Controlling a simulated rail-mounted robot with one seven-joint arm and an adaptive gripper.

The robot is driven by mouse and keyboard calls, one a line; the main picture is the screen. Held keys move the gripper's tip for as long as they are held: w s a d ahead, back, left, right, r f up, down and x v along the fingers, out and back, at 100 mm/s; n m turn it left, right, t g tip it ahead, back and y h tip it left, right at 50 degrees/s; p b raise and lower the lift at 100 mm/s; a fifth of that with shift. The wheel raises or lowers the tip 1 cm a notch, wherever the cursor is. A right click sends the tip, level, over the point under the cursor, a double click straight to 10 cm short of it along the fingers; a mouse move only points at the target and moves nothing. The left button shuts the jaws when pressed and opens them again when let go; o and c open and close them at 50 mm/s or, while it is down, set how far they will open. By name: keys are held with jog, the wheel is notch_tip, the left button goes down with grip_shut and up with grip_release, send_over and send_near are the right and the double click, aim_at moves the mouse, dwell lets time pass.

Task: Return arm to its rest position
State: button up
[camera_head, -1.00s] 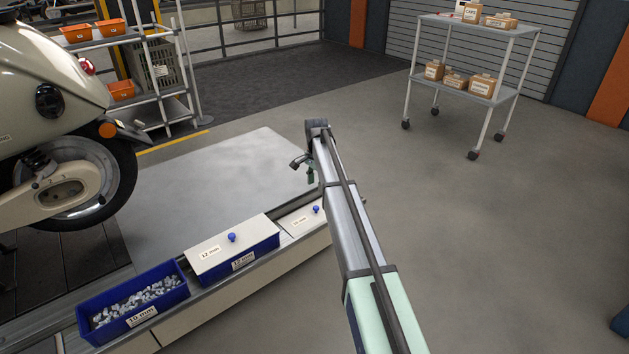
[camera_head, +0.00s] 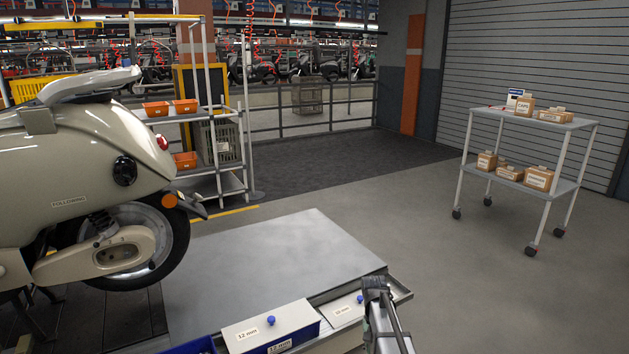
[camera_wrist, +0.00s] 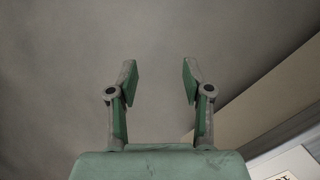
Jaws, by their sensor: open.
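My gripper (camera_wrist: 158,82) shows in the wrist view with its two green-and-grey fingers apart and nothing between them. Bare grey floor fills the space beyond the fingertips. In the head view my arm reaches up from the bottom edge, right of the lidded bins. The fingers cannot be made out there. A blue bin (camera_head: 296,338) marked 12 mm has a pale lid (camera_head: 250,327) with a blue knob. A second pale lid (camera_head: 345,311) with a blue knob lies right of it, close to my arm. Only a corner of another blue bin (camera_head: 203,346) shows at the bottom edge.
A cream scooter (camera_head: 85,170) stands at the left, beside a grey platform (camera_head: 270,250). A shelf rack (camera_head: 232,187) with orange bins stands behind it. A wheeled cart (camera_head: 548,122) with cardboard boxes stands at the right. The floor between platform and cart is clear.

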jog(key=s+d+f+n+g, duration=0.1)
jog(key=s+f+g, duration=0.15)
jog(key=s, duration=1.25)
jog(key=s+f+n+g, duration=0.15)
jog(key=s+f, duration=0.25)
jog(key=s, duration=1.1)
jog(key=s+d+f+n+g, duration=0.1)
jog(key=s+f+g, duration=0.25)
jog(key=s, duration=1.15)
jog(key=s+a+r+t+p, duration=0.1)
jog(key=r+p, duration=0.5)
jog(key=p, duration=0.8)
jog(key=s+a+r+t+p, duration=0.1)
jog(key=a+r+t+p, duration=0.2)
jog(key=r+p, duration=0.4)
jog(key=t+p, duration=0.1)
jog(key=p, duration=0.6)
jog(key=shift+s+r+n+y+p, duration=0.2)
jog(key=shift+s+n+y+p, duration=0.05)
jog(key=shift+n+y+p, duration=0.15)
